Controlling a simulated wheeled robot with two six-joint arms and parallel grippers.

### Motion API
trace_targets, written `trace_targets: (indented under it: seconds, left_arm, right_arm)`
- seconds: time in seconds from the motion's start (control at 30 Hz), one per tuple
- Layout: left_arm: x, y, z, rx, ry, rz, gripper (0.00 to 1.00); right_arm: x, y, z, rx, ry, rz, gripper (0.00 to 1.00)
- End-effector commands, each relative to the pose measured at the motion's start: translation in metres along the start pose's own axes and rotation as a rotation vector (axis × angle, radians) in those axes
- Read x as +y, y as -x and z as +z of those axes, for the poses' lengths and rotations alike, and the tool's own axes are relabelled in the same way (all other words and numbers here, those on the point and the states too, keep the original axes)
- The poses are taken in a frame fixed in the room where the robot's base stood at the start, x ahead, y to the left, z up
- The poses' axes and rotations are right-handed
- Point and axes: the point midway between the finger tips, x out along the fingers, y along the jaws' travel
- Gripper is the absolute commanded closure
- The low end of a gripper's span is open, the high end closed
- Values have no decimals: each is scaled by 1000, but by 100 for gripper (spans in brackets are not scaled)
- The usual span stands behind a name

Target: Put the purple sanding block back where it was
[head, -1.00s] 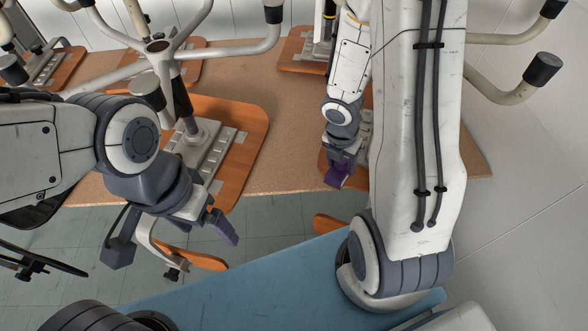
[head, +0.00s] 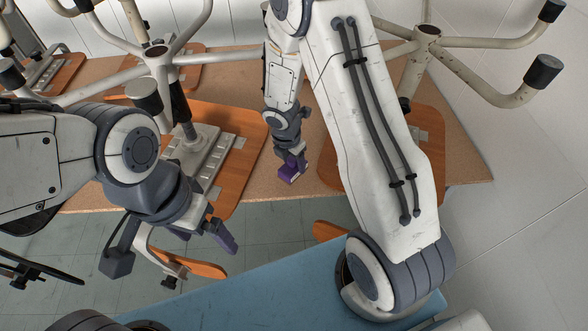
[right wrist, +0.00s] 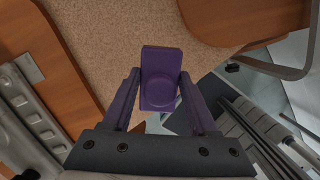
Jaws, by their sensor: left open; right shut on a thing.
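The purple sanding block (head: 291,169) is held between the fingers of my right gripper (head: 289,158), over the front part of the tan worktop in the head view. In the right wrist view the block (right wrist: 160,78) sits between both fingertips (right wrist: 160,90), with the worktop's bare surface and front edge behind it. I cannot tell whether the block touches the worktop. My left gripper (head: 218,240) is open and empty, in front of the worktop's edge at the lower left.
The tan worktop (head: 255,88) carries upturned chair bases on orange wooden boards. One board (head: 246,150) lies left of my right gripper, another (head: 425,130) right of it. Bare worktop lies between them. A blue surface (head: 240,295) is at the front.

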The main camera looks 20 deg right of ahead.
Motion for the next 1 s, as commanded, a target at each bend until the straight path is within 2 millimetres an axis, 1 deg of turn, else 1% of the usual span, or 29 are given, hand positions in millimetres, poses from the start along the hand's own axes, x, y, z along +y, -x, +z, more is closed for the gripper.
trace_targets:
  seconds: [0.03, 0.1, 0.2, 0.3, 0.47, 0.5, 0.57, 0.87, 0.97, 1.0]
  left_arm:
    - [0, -7, 0, 0, 0, 0, 8]
    - [-1, -13, 1, 0, 0, 0, 8]
    - [-1, -20, 1, 0, 0, 0, 8]
    - [-1, -20, 1, 0, 0, 0, 8]
    - [-1, -19, 1, 0, 0, 0, 8]
    - [-1, -19, 1, 0, 0, 0, 8]
    - [-1, -19, 1, 0, 0, 0, 8]
    - [-1, -19, 1, 0, 0, 0, 8]
    - [-1, -15, 1, 0, 0, 0, 8]
    - [-1, -12, 1, 0, 0, 0, 8]
  right_arm:
    - [0, -11, -2, 1, 0, -2, 100]
    - [-1, -23, -5, 2, 1, -2, 100]
    - [-1, -35, -7, 1, 1, -2, 100]
    - [-1, -38, -7, 1, 1, -1, 100]
    - [-1, -37, -7, 2, 0, -1, 100]
    - [-1, -37, -7, 2, 0, -1, 33]
    - [-1, -37, -7, 2, 0, -1, 11]
    - [-1, -36, -7, 2, 1, -1, 11]
    - [-1, -29, -6, 1, 0, 1, 11]
    - [0, -24, -6, 0, 0, 1, 11]
